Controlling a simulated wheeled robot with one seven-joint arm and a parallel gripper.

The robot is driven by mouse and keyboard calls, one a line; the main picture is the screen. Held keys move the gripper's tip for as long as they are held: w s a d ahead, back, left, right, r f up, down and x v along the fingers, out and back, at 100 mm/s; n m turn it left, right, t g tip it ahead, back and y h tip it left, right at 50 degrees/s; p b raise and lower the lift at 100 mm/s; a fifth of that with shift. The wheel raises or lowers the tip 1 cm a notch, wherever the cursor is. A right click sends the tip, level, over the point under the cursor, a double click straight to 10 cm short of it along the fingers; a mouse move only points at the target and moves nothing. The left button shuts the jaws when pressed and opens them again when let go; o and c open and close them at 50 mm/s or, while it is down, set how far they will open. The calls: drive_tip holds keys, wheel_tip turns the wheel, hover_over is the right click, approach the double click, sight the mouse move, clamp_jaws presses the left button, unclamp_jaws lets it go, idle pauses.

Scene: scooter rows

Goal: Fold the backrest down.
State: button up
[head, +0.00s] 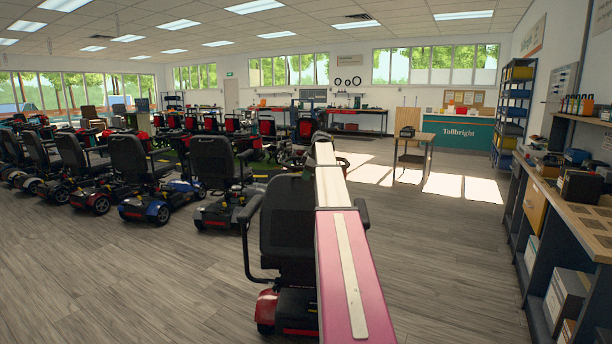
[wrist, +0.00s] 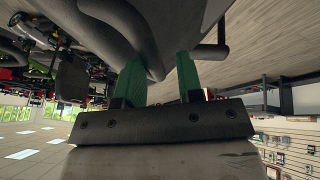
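The black backrest (head: 287,215) of the nearest scooter stands upright in the head view, its right part hidden behind my pink and white arm. In the wrist view a large dark part, likely this backrest (wrist: 185,25), fills the top middle, with a dark tube or armrest (wrist: 125,25) slanting down beside it. My gripper (wrist: 158,70) shows two green fingers spread apart, with a gap between them. Their tips are close to the dark parts, and the tube's lower end lies by the left finger. I cannot tell whether they touch. In the head view my gripper is not clearly visible.
The scooter's red base (head: 266,306) rests on the wood floor. A row of scooters (head: 215,165) stands to the left. A workbench (head: 575,215) runs along the right wall. A small table (head: 412,150) stands farther back. The floor between scooter and bench is clear.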

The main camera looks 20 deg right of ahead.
drive_tip(key=w+d+r, duration=0.3)
drive_tip(key=d+r, duration=0.4)
drive_tip(key=r, duration=0.2)
drive_tip(key=shift+w+r, duration=0.25)
idle(1.4)
drive_tip(key=shift+d, duration=0.1)
